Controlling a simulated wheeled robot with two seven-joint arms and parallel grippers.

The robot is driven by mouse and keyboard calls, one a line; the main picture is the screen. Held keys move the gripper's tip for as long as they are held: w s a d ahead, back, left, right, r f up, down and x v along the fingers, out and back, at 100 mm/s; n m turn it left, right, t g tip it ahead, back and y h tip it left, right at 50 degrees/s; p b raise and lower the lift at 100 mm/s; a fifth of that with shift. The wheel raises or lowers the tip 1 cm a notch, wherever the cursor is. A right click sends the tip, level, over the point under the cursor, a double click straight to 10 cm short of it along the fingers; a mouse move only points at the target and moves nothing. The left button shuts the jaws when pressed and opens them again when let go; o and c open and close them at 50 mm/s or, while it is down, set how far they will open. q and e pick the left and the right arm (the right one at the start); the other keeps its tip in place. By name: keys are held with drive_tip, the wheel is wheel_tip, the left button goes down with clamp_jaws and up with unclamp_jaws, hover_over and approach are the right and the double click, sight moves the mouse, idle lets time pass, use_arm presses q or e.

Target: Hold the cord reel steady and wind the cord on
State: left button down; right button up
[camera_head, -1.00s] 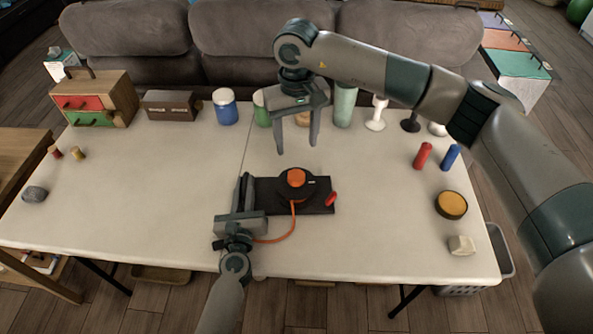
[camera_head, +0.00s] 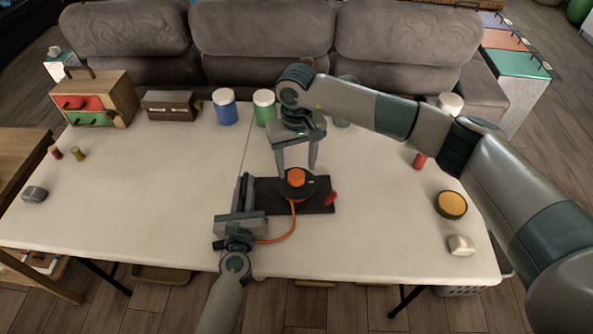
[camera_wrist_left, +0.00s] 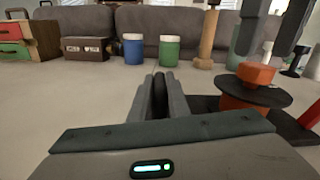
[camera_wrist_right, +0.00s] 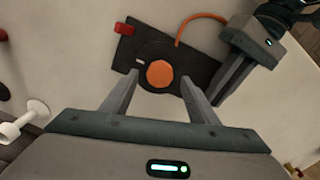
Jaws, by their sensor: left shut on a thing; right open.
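The cord reel (camera_head: 310,184) has a black disc with an orange knob (camera_head: 296,177) on a dark base plate (camera_head: 322,207), with a red piece (camera_head: 331,198) at its right. An orange cord (camera_head: 290,232) runs from the reel's front and curves left toward my left gripper. My left gripper (camera_head: 244,182) is shut at the base's left end, on a dark upright part (camera_wrist_left: 160,88) seen between its fingers. My right gripper (camera_head: 297,170) is open, pointing down, its fingertips either side of the knob. In the right wrist view the knob (camera_wrist_right: 160,73) lies between the open fingers, with no clear contact.
A drawer box (camera_head: 97,103), brown case (camera_head: 171,104), blue jar (camera_head: 224,107) and green jar (camera_head: 265,106) line the back. A yellow-topped round tin (camera_head: 451,205) and pale block (camera_head: 461,245) lie right. A grey stone (camera_head: 34,194) lies left. The table's left middle is clear.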

sight(296, 175)
drive_tip(key=shift+f, duration=1.55)
drive_tip(key=c, duration=1)
drive_tip(key=shift+c, duration=0.2)
